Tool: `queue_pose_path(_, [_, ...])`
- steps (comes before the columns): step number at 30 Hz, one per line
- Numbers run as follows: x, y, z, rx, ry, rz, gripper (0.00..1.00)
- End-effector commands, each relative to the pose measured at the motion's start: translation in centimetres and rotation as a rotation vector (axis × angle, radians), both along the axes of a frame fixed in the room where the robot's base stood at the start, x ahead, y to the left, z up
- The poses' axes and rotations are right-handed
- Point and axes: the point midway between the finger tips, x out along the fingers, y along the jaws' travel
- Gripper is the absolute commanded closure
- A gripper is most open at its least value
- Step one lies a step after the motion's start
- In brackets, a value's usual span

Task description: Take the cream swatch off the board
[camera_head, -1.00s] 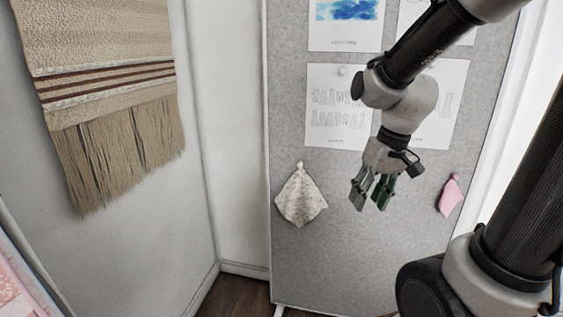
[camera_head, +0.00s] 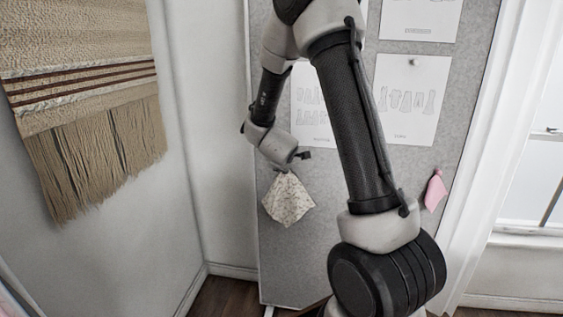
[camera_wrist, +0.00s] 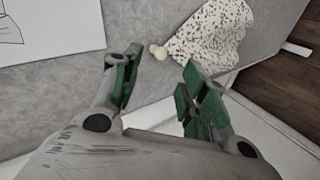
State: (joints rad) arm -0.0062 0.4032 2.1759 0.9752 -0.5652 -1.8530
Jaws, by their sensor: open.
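The cream swatch (camera_head: 289,201), speckled with small dark spots, hangs on the grey board (camera_head: 300,255) left of my upright arm link. In the wrist view the swatch (camera_wrist: 215,32) hangs at the top, right of centre, with a pale round pin (camera_wrist: 158,51) at its gathered corner. My gripper (camera_wrist: 160,85) is open and empty, its green-padded fingers apart, with the pin beyond the gap between them. The fingers look clear of the swatch.
A pink swatch (camera_head: 435,191) hangs at the board's right side. Paper sheets (camera_head: 409,99) are pinned on its upper part. A fringed woven hanging (camera_head: 85,110) is on the left wall. A window (camera_head: 535,150) is at the right. The lower board is clear.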

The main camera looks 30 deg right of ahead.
Motion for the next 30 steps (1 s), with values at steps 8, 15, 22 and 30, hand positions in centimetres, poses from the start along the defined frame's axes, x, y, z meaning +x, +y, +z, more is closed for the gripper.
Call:
queue_pose_path(8, [3.1,-2.0,-2.6,0.002,0.002,-0.001,0.57])
queue_pose_path(15, [4.4,-2.7,-3.5,0.003,0.000,0.000,0.57])
queue_pose_path(22, [4.5,-2.7,-3.6,0.004,-0.001,0.000,0.57])
queue_pose_path(30, [4.5,-2.7,-3.6,0.003,0.000,0.000,1.00])
